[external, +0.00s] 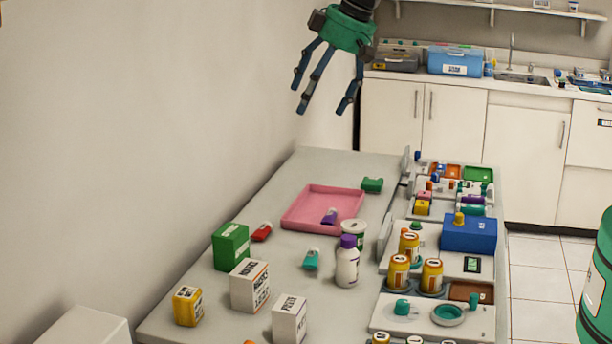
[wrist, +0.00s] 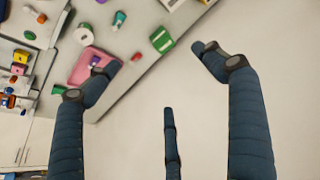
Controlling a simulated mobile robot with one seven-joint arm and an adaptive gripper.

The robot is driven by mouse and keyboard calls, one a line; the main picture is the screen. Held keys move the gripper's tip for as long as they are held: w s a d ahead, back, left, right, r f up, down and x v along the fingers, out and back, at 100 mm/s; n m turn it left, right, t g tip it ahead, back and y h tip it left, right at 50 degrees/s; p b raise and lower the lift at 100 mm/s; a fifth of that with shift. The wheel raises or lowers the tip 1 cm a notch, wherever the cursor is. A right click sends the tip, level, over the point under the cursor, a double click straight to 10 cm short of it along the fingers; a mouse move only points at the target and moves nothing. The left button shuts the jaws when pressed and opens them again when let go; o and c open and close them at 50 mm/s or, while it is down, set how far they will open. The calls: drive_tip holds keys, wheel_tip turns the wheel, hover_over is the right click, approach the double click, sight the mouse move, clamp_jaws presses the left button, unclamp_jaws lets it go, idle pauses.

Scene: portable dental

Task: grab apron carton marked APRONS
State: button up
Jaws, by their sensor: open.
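My gripper (external: 322,98) is open and empty, high above the far end of the grey table. In the wrist view its three blue fingers are spread (wrist: 155,60). I cannot read APRONS on any carton. Candidates stand at the table's near left: a green carton (external: 231,245), a white carton with dark print (external: 249,286), another white carton (external: 289,319) and a small yellow carton (external: 187,306). The green carton also shows in the wrist view (wrist: 162,40), beyond the fingers and apart from them. The white and yellow cartons are not clear there.
A pink tray (external: 300,216) holds a purple-labelled tube. Open cases with amber jars (external: 398,273) and a blue box (external: 470,234) line the right. A wall borders the left.

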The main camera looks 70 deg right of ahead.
drive_tip(key=w+d+f+p, duration=0.1)
drive_tip(key=w+f, duration=0.8)
drive_tip(key=f, duration=0.1)
drive_tip(key=p, duration=0.2)
approach(232, 231)
drive_tip(key=shift+v, duration=1.25)
drive_tip(key=shift+w, duration=0.15)
drive_tip(key=shift+x, duration=4.3)
drive_tip(key=shift+f, duration=0.1)
drive_tip(key=shift+x, duration=2.45)
drive_tip(key=c, duration=1.2)
